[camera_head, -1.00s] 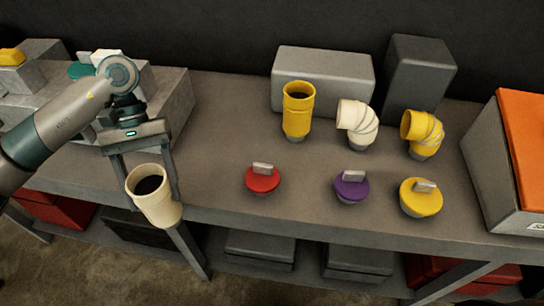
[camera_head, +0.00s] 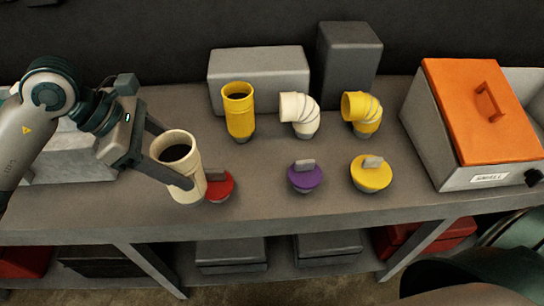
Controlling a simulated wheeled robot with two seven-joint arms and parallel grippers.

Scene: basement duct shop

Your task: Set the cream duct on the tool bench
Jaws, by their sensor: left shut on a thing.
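The cream duct (camera_head: 185,181) is a straight, open-topped tube, held nearly upright with a slight tilt. My left gripper (camera_head: 178,167) comes in from the left and is shut on it around its upper part. The duct shows over the front part of the tool bench (camera_head: 275,205), just left of the red cap (camera_head: 220,187), and hides part of that cap. I cannot tell whether its lower end touches the bench. My right gripper is not in view.
A yellow duct (camera_head: 240,117), cream elbow (camera_head: 305,117) and yellow elbow (camera_head: 363,116) stand behind. Purple (camera_head: 305,179) and yellow (camera_head: 371,175) caps sit in front. An orange-lidded box (camera_head: 455,130) is at right. Bare bench lies between the red and purple caps.

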